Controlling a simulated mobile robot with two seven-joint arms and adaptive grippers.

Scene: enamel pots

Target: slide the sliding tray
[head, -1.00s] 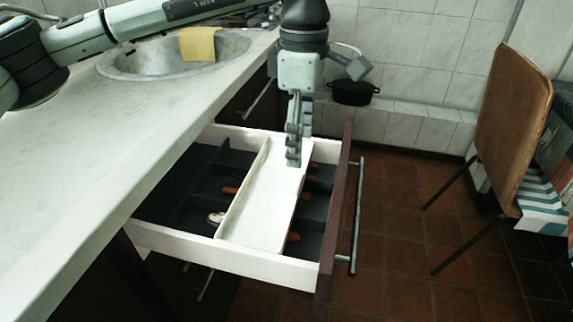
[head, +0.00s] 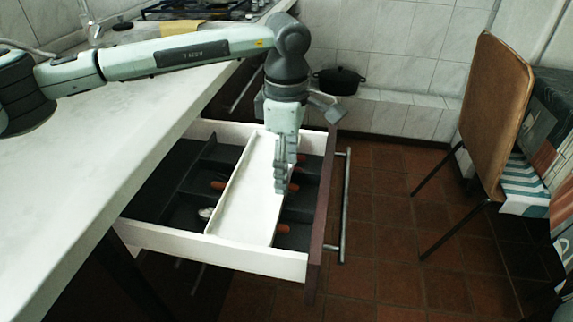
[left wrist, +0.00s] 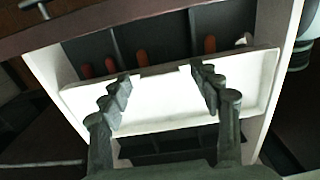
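The sliding tray (head: 245,208) is a long, shallow white tray inside the open drawer (head: 218,250), lying over the dark compartments. It also shows in the left wrist view (left wrist: 165,104), crossing the picture. My left gripper (head: 281,188) points down at the tray's right side in the head view. In the left wrist view my left gripper (left wrist: 163,88) has its two fingers wide apart over the tray, with nothing between them. I cannot tell whether the fingertips touch the tray. My right gripper is not in view.
The drawer has a dark front with a metal bar handle (head: 345,205). Orange-handled utensils (head: 283,229) lie in the compartments. A pale countertop (head: 80,165) runs along the left. A brown chair (head: 497,110) stands at the right, with open tiled floor between. A black pot (head: 339,80) is at the back.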

